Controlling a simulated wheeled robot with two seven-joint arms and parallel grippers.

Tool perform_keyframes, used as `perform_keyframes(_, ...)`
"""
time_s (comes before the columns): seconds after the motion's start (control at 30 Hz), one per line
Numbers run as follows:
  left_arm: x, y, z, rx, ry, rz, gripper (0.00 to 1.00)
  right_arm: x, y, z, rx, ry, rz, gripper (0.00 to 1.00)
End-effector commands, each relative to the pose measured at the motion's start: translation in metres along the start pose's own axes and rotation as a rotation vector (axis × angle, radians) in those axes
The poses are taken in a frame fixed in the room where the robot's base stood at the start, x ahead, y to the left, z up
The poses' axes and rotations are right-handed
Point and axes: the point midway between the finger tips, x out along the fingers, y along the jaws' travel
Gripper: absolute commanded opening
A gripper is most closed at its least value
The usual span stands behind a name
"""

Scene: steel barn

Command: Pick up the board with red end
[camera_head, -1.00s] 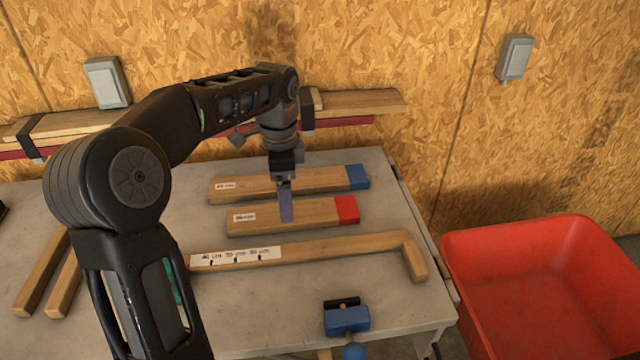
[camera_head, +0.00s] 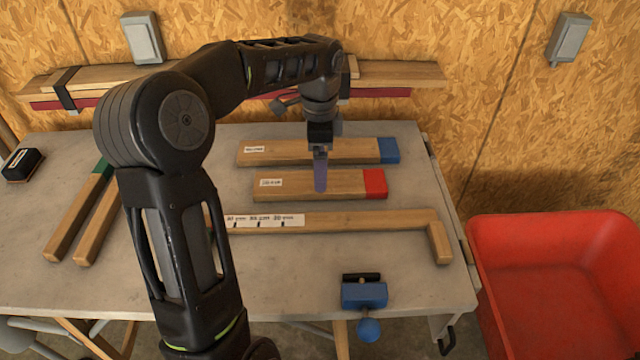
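The board with the red end (camera_head: 347,184) lies flat on the grey table, with a white label at its left and the red end (camera_head: 375,183) at its right. My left gripper (camera_head: 320,178) points down at the middle of this board, its purple fingers overlapping the wood. The fingers are seen edge-on, so I cannot tell whether they are open or shut, or touch the board. The board with the blue end (camera_head: 358,151) lies just behind, partly hidden by the gripper. My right gripper is not in view.
An L-shaped wooden gauge (camera_head: 370,219) lies in front of the boards. A blue clamp (camera_head: 363,293) is at the table's front edge. Two wooden sticks (camera_head: 80,220) and a dark block (camera_head: 22,164) are at left. A red bin (camera_head: 555,270) stands right of the table (camera_head: 290,270).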

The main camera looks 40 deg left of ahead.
Motion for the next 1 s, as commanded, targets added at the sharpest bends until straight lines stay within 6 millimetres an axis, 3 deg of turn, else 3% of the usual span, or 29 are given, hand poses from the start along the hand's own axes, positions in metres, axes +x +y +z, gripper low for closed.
perform_keyframes(0.17, 0.004, 0.000, 0.000, 0.000, -0.001, 0.002, 0.94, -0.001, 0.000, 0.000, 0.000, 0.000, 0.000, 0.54)
perform_keyframes(0.53, 0.050, 0.000, -0.001, -0.001, 0.001, 0.002, 0.94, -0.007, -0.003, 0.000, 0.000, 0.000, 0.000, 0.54)
perform_keyframes(1.0, 0.052, -0.001, -0.001, 0.000, 0.002, -0.001, 0.94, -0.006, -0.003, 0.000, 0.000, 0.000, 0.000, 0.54)
